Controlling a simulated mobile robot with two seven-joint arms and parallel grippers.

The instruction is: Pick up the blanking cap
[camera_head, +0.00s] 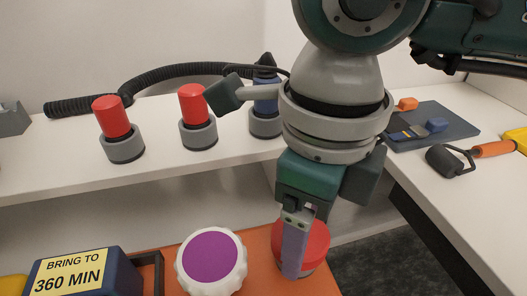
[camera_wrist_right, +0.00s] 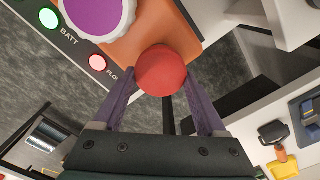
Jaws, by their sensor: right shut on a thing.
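The blanking cap appears to be the red round piece (camera_head: 314,243) at the orange panel, with a grey rim below it. It also shows as a red dome in the right wrist view (camera_wrist_right: 161,70). My right gripper (camera_head: 293,262) comes down over it from above. In the right wrist view its two purple-grey fingers (camera_wrist_right: 163,92) press on either side of the red cap, so it is shut on it. The finger hides part of the cap in the head view. I cannot tell whether the cap is seated or lifted. My left gripper is in neither view.
A white knob with a purple top (camera_head: 210,262) stands close left of the cap on the orange panel (camera_head: 262,246). Two red-topped grey stands (camera_head: 123,146) are on the white shelf (camera_head: 60,165). A grey tray (camera_head: 455,123) and an orange-handled roller (camera_head: 493,149) lie at right.

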